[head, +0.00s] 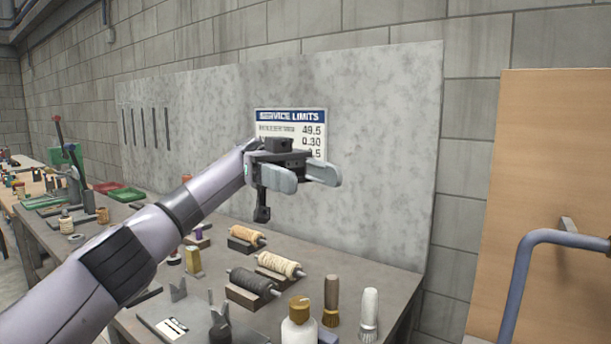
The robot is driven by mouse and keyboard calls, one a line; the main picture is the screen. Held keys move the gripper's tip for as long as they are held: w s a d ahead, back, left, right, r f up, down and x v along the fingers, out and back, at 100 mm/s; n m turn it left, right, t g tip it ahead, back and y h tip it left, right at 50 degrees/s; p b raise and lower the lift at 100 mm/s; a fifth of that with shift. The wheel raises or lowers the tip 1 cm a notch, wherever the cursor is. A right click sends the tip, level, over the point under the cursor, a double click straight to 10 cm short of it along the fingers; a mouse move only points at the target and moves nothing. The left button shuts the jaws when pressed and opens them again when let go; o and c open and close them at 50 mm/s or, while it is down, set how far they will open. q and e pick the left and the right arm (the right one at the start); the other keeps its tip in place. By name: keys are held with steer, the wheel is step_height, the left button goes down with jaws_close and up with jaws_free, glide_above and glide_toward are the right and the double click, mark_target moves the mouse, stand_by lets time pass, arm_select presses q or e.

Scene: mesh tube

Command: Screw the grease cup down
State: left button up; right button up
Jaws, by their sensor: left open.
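My left gripper (315,183) is open and empty, raised above the bench in front of the grey wall panel. Its two grey fingers are apart and point to the right. I cannot tell for sure which item is the grease cup. A small brass-coloured piece (193,261) stands on the bench below my left arm, well apart from the gripper. A white bottle with a brown cap (299,311) stands at the front edge of the view, also apart from the gripper. My right gripper is not in view.
The bench (370,285) carries spools on stands (280,265), a dark roll (252,282) and two brushes (369,312). A limits sign (290,117) hangs behind the gripper. A blue bent rail (545,240) and wooden board (545,150) are at right. Green trays (126,194) lie far left.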

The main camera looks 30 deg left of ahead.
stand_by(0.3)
arm_select(q)
steer(key=w+d+f+m+t, duration=0.1)
steer(key=w+d+f+t, duration=0.25)
steer(key=d+t, duration=0.3)
steer(key=w+d+f+m+t+h, duration=0.1)
steer(key=w+d+f+m+t, duration=0.15)
steer(key=w+d+t, duration=0.35)
steer(key=w+d+f+m+t, duration=0.1)
steer(key=w+d+f+t, duration=0.3)
steer(key=t, duration=0.4)
steer(key=m+t+y, duration=0.1)
steer(key=t+y, duration=0.4)
steer(key=y, duration=2)
glide_toward(300, 296)
steer(key=w, duration=0.1)
steer(key=x, duration=0.3)
steer(key=shift+w+a+f+m+g+p, duration=0.1)
steer(key=shift+a+f+m+g+p, duration=0.05)
steer(key=shift+a+m+g+p, duration=0.15)
steer(key=shift+w+a, duration=0.15)
steer(key=shift+x, duration=3.05)
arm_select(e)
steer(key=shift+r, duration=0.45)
